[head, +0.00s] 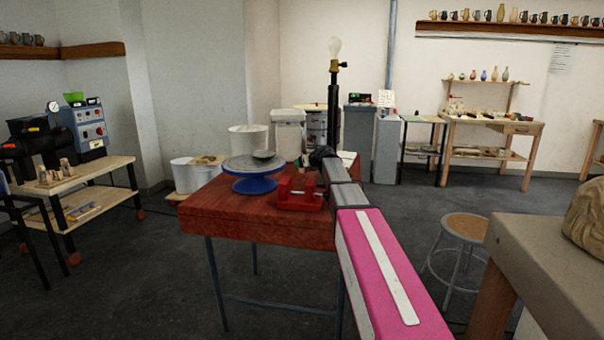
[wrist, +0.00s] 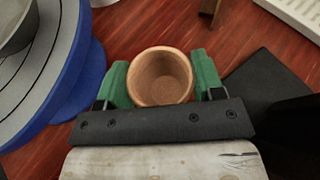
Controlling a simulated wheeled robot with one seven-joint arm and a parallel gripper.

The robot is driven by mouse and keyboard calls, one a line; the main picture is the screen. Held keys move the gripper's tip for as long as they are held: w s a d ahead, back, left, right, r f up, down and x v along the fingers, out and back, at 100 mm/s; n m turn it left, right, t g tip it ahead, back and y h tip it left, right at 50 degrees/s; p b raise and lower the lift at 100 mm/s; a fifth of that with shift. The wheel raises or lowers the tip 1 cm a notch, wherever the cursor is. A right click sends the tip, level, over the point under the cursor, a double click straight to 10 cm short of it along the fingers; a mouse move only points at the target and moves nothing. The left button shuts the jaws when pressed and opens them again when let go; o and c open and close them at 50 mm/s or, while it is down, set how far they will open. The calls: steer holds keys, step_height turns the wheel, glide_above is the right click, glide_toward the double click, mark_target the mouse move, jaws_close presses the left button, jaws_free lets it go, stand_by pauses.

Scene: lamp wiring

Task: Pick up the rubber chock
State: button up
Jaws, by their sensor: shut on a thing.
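In the wrist view my gripper (wrist: 161,84) has its two green fingers closed against opposite sides of a small round clay-coloured cup (wrist: 161,63). The cup is open at the top and looks empty. Whether it is clear of the table I cannot tell. I cannot make out a rubber chock for sure in either view. A flat black slab (wrist: 258,80) lies just right of the fingers, partly hidden by a dark shape. In the head view my arm reaches over the red table and hides the cup.
A white slotted thing (wrist: 295,12) and a brown piece (wrist: 211,10) lie beyond the cup.

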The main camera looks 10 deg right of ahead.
mark_target(307, 171)
steer(key=shift+f, duration=2.25)
steer(key=shift+f, duration=0.1)
steer(key=o, duration=1)
